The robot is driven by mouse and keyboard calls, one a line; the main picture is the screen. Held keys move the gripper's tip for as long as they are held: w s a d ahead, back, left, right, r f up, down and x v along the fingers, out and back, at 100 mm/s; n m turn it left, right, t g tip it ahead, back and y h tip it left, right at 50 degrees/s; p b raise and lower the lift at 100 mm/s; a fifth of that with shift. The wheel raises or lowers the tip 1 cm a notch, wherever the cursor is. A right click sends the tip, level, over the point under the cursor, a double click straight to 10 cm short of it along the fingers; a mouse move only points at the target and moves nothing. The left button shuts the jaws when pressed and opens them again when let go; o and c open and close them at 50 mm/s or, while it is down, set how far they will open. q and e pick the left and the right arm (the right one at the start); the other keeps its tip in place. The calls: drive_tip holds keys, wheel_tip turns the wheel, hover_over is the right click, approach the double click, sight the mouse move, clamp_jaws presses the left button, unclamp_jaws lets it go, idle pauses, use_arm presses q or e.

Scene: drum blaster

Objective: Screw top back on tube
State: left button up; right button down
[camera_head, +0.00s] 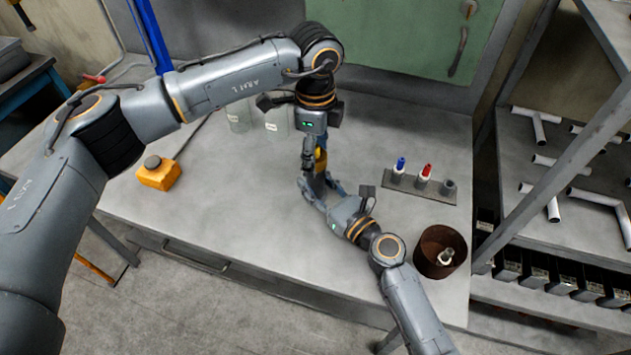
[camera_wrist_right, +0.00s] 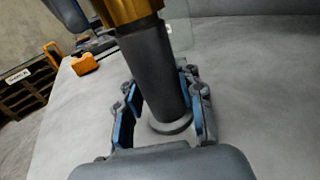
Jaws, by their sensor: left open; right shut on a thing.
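A dark grey tube (camera_wrist_right: 160,75) stands upright on the table, on a round base. A gold-orange top (camera_wrist_right: 132,8) sits at its upper end; it also shows in the head view (camera_head: 321,160). Whether its thread is seated cannot be told. My right gripper (camera_wrist_right: 165,108) is shut around the lower tube, blue pads on both sides; in the head view it (camera_head: 318,187) partly hides the tube. My left gripper (camera_head: 309,155) points down beside the gold-orange top and is open. Its fingers partly hide the top.
A rack (camera_head: 432,190) holds a blue-capped and a red-capped marker. A brown can (camera_head: 432,262) stands at the right front. An orange button box (camera_head: 158,178) and glass jars (camera_head: 277,125) stand at left and back. The table's front left is clear.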

use_arm(q)
drive_tip(key=c, duration=1.2)
drive_tip(key=m, duration=1)
drive_tip(key=shift+m, duration=0.4)
drive_tip(key=m, duration=0.8)
drive_tip(key=shift+m, duration=0.3)
drive_tip(key=m, duration=0.8)
drive_tip(key=shift+f, duration=0.1)
drive_tip(key=m, duration=0.6)
drive_tip(key=shift+m, duration=0.4)
drive_tip(key=m, duration=1.2)
drive_tip(key=shift+m, duration=0.3)
drive_tip(key=m, duration=0.6)
drive_tip(key=shift+m, duration=0.4)
drive_tip(key=o, duration=1.3)
